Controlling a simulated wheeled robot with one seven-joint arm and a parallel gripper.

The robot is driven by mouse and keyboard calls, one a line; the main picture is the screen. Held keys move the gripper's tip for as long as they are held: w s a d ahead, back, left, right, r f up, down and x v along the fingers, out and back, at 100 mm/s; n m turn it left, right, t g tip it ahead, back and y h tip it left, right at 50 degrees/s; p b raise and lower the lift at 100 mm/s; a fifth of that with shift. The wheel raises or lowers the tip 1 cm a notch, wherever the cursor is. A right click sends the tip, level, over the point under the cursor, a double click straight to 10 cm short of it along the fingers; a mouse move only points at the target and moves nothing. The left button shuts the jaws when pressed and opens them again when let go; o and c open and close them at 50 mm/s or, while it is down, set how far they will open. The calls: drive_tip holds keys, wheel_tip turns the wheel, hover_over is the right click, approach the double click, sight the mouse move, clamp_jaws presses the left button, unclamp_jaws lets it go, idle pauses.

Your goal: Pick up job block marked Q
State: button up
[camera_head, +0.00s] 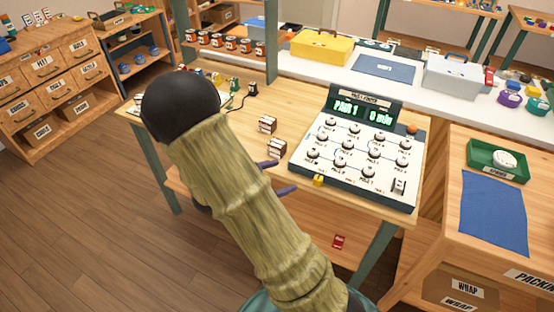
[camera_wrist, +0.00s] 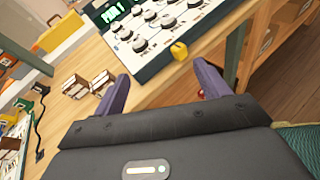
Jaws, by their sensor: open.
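Two small brown-and-white blocks stand on the wooden table left of the dial panel: a farther block (camera_head: 267,124) and a nearer block (camera_head: 277,149). My gripper (camera_head: 286,176) is open and empty near the table's front edge, closer to the nearer block.
The dial panel (camera_head: 350,160) stands right of the blocks, with a small yellow piece (camera_head: 318,181) at its front corner. Coloured pieces and a black cable lie at the table's far left. A red item (camera_head: 338,242) lies lower down. A green tray (camera_head: 497,162) is at right.

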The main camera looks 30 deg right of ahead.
drive_tip(key=w+a+f+n+t+b, duration=0.2)
drive_tip(key=w+a+f+n+t, duration=0.2)
drive_tip(key=w+a+n+t, duration=0.1)
drive_tip(key=w+n+t, duration=0.1)
drive_tip(key=w+t, duration=0.1)
drive_tip(key=w, duration=0.1)
drive_tip(key=shift+w+a+f+n+h+b, duration=0.15)
drive_tip(key=shift+w+n+h+b, duration=0.05)
drive_tip(key=shift+n+h+b, duration=0.2)
approach(280, 140)
drive_tip(key=x, duration=0.5)
drive_tip(key=shift+w+p, duration=0.2)
drive_tip(key=shift+p, duration=0.1)
drive_tip(key=x, duration=0.5)
drive_tip(key=shift+f, duration=0.2)
